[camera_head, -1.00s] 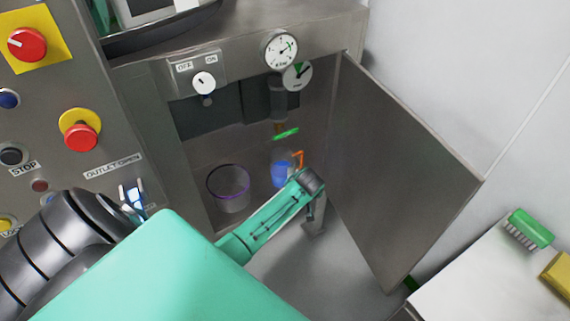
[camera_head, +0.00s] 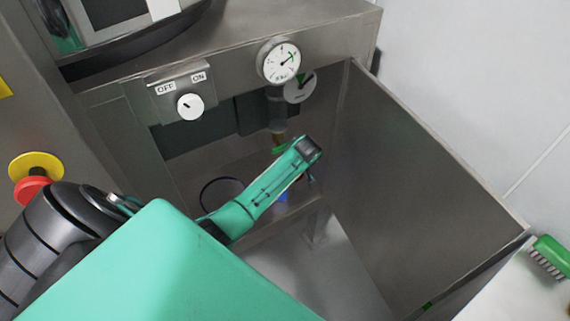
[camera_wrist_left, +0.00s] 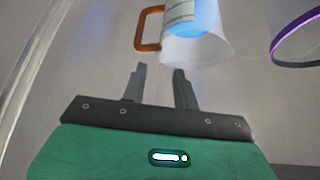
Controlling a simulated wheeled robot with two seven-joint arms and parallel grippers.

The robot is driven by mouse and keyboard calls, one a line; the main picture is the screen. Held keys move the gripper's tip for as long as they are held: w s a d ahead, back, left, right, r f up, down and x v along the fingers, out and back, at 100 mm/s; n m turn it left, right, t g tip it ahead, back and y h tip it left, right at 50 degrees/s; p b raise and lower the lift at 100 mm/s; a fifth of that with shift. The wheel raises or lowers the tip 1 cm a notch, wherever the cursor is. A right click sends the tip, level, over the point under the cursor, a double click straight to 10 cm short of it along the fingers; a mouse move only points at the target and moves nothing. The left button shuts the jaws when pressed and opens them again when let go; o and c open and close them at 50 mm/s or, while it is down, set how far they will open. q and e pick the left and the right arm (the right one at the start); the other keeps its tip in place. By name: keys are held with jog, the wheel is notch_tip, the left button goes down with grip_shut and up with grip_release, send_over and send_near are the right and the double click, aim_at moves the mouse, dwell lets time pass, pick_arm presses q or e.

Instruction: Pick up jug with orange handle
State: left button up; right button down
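The jug with the orange handle shows at the top of the left wrist view. Its body (camera_wrist_left: 205,46) is clear, with a blue area and a pale label, and its orange handle (camera_wrist_left: 149,28) is on the left side. My left gripper (camera_wrist_left: 161,70) is open and empty, its fingertips apart from the jug and just below the handle in that view. In the head view my left arm covers most of the jug; only a small blue part (camera_head: 283,197) shows, and the left gripper is mostly hidden. My right gripper is not in view.
A clear container with a dark purple rim (camera_wrist_left: 276,48) stands beside the jug, inside the open steel cabinet. The cabinet door (camera_head: 425,190) stands open on the right. A gauge (camera_head: 281,61) and an OFF/ON switch (camera_head: 190,106) are above the opening.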

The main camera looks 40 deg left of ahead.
pick_arm(q)
jog(key=x, duration=0.6)
jog(key=shift+w+a+f+b, duration=0.1)
jog(key=shift+f+b, duration=0.2)
jog(key=shift+b, duration=0.1)
jog(key=shift+w+a+f, duration=0.15)
jog(key=shift+f, duration=0.1)
jog(key=shift+c, duration=0.7)
grip_shut()
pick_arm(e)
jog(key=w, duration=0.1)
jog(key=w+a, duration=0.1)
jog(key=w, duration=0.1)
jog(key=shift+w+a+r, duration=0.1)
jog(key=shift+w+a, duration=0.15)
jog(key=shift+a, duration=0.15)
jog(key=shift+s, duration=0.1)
